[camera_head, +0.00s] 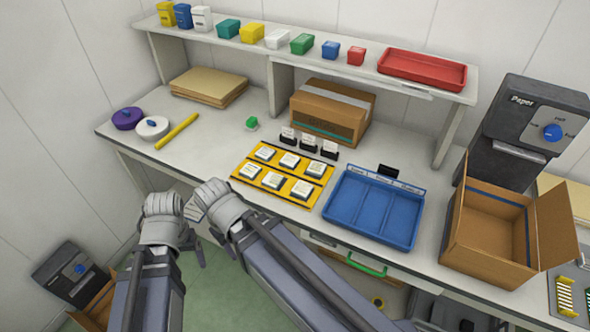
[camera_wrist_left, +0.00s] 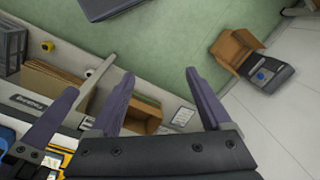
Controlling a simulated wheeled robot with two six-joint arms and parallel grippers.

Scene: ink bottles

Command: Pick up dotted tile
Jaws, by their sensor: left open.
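Several white tiles with small marks sit in two rows on a yellow tray (camera_head: 276,184) at the table's front edge. One is the front-left tile (camera_head: 250,171). The marks are too small to tell which tile is dotted. My left gripper (camera_wrist_left: 158,74) is open and empty in the left wrist view, its two dark fingers spread over the floor side. In the head view my left gripper (camera_head: 163,206) is in front of the table, left of the tray. My right gripper (camera_head: 217,200) is close beside it; its jaws are hidden there.
An empty blue compartment tray (camera_head: 375,205) lies right of the yellow tray. An open cardboard box (camera_head: 490,225) stands farther right. Small black card stands (camera_head: 308,143) are behind the tiles.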

